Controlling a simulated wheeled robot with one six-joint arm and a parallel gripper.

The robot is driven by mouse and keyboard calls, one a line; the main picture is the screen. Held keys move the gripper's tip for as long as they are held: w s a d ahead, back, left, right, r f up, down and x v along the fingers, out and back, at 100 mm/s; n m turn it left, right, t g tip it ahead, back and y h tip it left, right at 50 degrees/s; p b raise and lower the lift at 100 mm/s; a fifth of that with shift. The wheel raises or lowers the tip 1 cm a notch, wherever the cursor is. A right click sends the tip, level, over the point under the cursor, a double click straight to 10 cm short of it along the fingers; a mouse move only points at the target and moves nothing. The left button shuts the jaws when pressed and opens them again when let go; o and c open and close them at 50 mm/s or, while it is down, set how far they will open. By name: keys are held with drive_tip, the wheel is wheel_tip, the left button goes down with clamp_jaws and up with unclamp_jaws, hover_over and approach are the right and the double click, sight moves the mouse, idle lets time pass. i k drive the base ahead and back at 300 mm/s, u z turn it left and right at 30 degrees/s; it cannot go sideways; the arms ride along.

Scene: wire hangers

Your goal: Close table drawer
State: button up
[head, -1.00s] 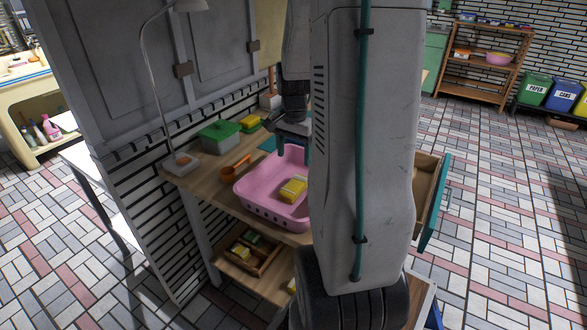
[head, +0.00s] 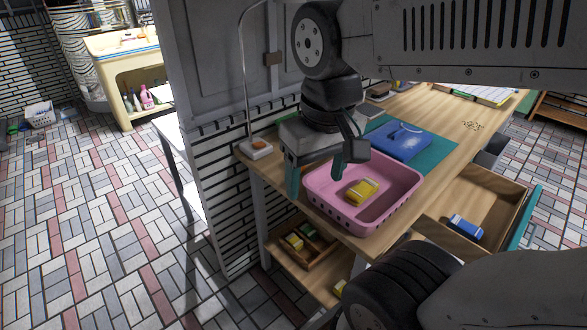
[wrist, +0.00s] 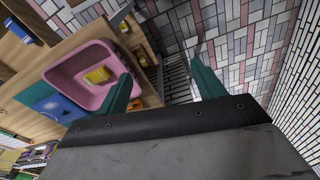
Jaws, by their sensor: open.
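The table drawer (head: 486,192) stands pulled out at the right end of the wooden table (head: 455,115), with a teal front (head: 524,222). A blue item (head: 465,228) lies inside it. In the wrist view the blue item (wrist: 18,30) shows at the upper left. My gripper (head: 316,176) is open and empty, with teal fingers near the left edge of the pink basket, well away from the drawer. The wrist view also shows my gripper (wrist: 161,74) with its fingers spread. My arm hides part of the drawer's near side.
The pink basket (head: 400,206) holds a yellow item (head: 361,191) near the table's front edge. A blue folded item (head: 402,141) lies on a teal mat (head: 437,152). A shelf below holds a wooden box (head: 322,246). A grey cabinet stands behind; tiled floor is open at left.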

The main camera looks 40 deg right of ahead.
sight(490, 201)
drive_tip(key=u, duration=0.05)
drive_tip(key=k, duration=0.45)
drive_tip(key=u, duration=0.45)
drive_tip(key=k, duration=1.35)
drive_tip(key=z, duration=1.85)
drive_tip(key=i, duration=0.95)
